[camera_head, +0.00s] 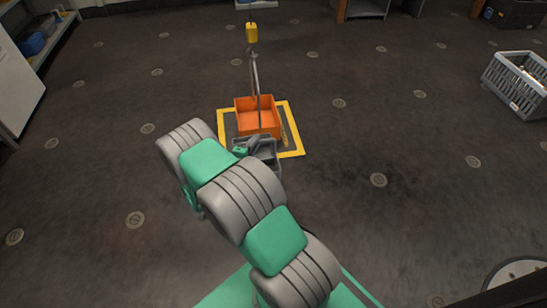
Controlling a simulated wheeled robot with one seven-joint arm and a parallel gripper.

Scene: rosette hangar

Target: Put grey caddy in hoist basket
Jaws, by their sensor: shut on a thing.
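The hoist basket (256,103) is an orange open box on the floor, inside a yellow square outline. A hoist line with a yellow block (252,33) hangs above it, and straps run down to the basket. The grey caddy (268,151) is at the near side of the basket, close to its front wall. My gripper (243,150) is at the caddy and shut on it. My arm hides part of the caddy and the fingertips. I cannot tell how high the caddy is above the floor or whether it touches the basket.
A light grey slatted crate (517,82) stands at the right edge. A white cabinet (15,85) and a shelf with a blue item (34,43) stand at the left. A dark bin (515,12) is at the far right. The dark floor around the yellow square (293,135) is clear.

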